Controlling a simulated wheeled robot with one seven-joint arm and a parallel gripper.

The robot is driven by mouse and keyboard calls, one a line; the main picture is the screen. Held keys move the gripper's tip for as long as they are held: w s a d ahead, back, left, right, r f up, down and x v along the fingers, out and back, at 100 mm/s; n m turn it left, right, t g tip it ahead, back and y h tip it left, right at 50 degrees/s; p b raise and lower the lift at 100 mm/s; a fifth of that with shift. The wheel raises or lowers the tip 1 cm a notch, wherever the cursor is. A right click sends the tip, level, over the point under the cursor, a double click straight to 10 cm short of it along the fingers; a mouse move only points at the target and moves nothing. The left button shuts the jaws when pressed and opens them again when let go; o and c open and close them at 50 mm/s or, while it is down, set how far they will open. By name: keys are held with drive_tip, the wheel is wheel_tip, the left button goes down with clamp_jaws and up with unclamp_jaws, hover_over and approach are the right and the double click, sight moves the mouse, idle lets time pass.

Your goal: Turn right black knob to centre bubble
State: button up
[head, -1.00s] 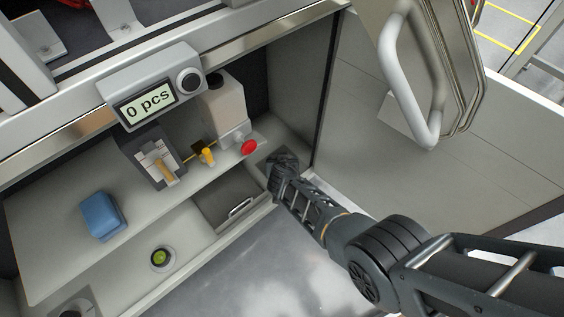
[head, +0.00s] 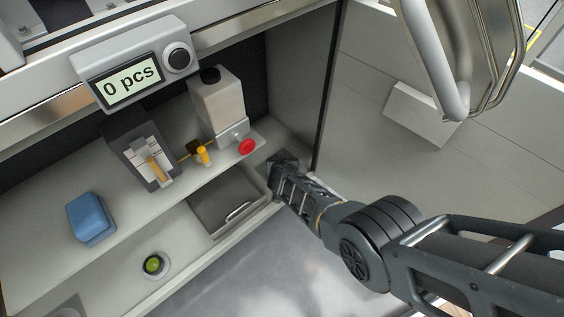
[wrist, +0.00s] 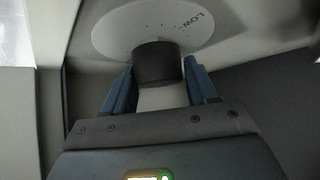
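The right black knob (wrist: 158,62) shows in the wrist view in front of a pale round dial plate (wrist: 150,25) printed "LOW". My gripper (wrist: 159,66) has one blue finger on each side of the knob, with no clear gap at the tips, and looks shut on it. In the head view my gripper (head: 284,172) is at the right end of the bench, and it hides the knob there. A round green bubble level (head: 153,264) is set in the lower ledge. Its bubble is too small to place.
A grey display box (head: 135,72) reads "0 pcs". A blue block (head: 91,218), a black fixture (head: 128,152), a white canister (head: 217,105) and a red button (head: 247,147) are on the shelf. A drawer tray (head: 228,203) lies left of my gripper. A door with handle stands open at right.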

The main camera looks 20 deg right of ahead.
drive_tip(key=c, duration=0.6)
drive_tip(key=shift+y, duration=0.3)
drive_tip(key=n+y+p, duration=0.1)
drive_tip(key=n, duration=0.1)
drive_tip(key=shift+n+t+y+p, duration=0.3)
drive_tip(key=shift+n+t+y, duration=0.1)
drive_tip(key=shift+o, duration=0.2)
drive_tip(key=shift+a+n+y, duration=0.3)
drive_tip(key=shift+n+y, duration=0.25)
drive_tip(key=shift+n, duration=0.2)
drive_tip(key=shift+a+n+y, duration=0.25)
drive_tip(key=shift+n+y, duration=0.3)
drive_tip(key=shift+n, duration=0.2)
drive_tip(key=shift+w+d+r+n+y, duration=0.15)
drive_tip(key=shift+d+n+y, duration=0.1)
drive_tip(key=shift+n+y, duration=0.3)
drive_tip(key=shift+n+g+y+b, duration=0.55)
drive_tip(key=shift+n+y, duration=0.4)
drive_tip(key=shift+n, duration=0.3)
